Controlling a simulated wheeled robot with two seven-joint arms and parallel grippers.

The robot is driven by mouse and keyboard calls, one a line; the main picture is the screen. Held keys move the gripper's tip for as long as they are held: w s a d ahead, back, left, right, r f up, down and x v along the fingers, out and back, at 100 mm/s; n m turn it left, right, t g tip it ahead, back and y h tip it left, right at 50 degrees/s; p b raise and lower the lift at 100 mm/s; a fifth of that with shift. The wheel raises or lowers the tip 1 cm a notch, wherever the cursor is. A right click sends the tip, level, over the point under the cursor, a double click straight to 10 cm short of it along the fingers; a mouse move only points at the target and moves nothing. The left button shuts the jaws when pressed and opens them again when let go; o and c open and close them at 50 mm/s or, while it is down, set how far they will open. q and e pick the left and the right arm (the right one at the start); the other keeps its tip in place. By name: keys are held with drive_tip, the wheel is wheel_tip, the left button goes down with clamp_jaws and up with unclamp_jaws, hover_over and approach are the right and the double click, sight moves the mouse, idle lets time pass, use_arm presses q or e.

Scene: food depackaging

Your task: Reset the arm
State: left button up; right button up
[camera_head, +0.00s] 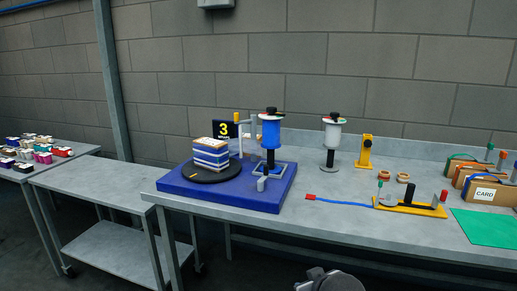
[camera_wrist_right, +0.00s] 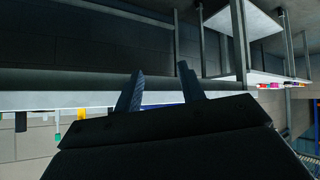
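My right gripper (camera_wrist_right: 158,84) shows in the right wrist view with its two dark fingers apart and nothing between them. It is clear of the table, whose pale edge (camera_wrist_right: 60,100) runs behind the fingers. A grey rounded part of one of my arms (camera_head: 330,281) shows at the bottom edge of the head view; which arm it belongs to is not clear. My left gripper is in neither view.
A blue platform (camera_head: 185,194) holds a dark turntable (camera_head: 207,173) with a blue-and-white package stack (camera_head: 211,152). Blue (camera_head: 271,132) and grey (camera_head: 333,134) dispensers stand behind. A yellow-based fixture (camera_head: 425,210), green mat (camera_head: 487,229) and CARD box (camera_head: 485,194) are right. A bare cart (camera_head: 95,181) stands left.

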drive_tip(key=s+f+m+g+p, duration=0.1)
drive_tip(key=s+f+g, duration=0.2)
drive_tip(key=s+f, duration=0.9)
drive_tip(key=s+f+m+g+p, duration=0.1)
drive_tip(key=s+f+g, duration=0.3)
drive_tip(key=s+f, duration=0.8)
drive_tip(key=s, duration=0.6)
drive_tip(key=shift+d, duration=0.35)
drive_tip(key=shift+s, duration=0.1)
